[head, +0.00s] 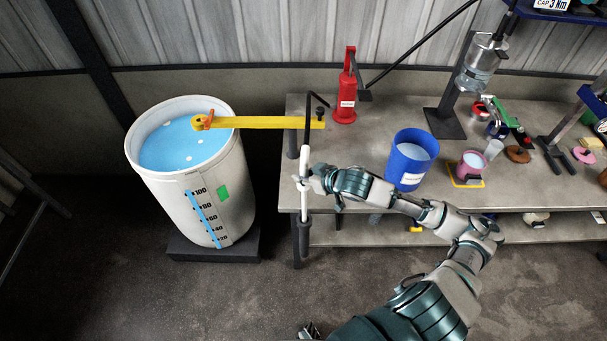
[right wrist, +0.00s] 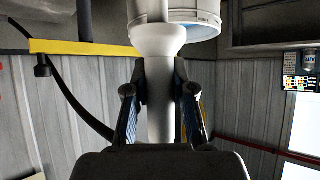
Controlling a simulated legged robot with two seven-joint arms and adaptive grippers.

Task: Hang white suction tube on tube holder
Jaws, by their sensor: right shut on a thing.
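The white suction tube (head: 305,157) stands roughly upright at the left front corner of the workbench. My right gripper (head: 309,184) is shut on it. In the right wrist view the tube (right wrist: 159,95) runs between the two fingers (right wrist: 158,100), with a wider white collar above them. A black hose (head: 316,98) is at the tube's upper end. A dark grey cylinder (head: 304,236) is below the tube beside the bench leg; I cannot tell whether it is the tube holder or whether they touch. A small dark part at the bottom edge may be my left gripper (head: 310,331).
A white barrel (head: 222,208) of blue liquid stands left on a dark base. A yellow bar (head: 262,122) reaches from the workbench (head: 375,111) over it. A red bottle (head: 345,100), blue bucket (head: 406,180) and pink container (head: 472,165) stand on the bench. Floor between barrel and bench is clear.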

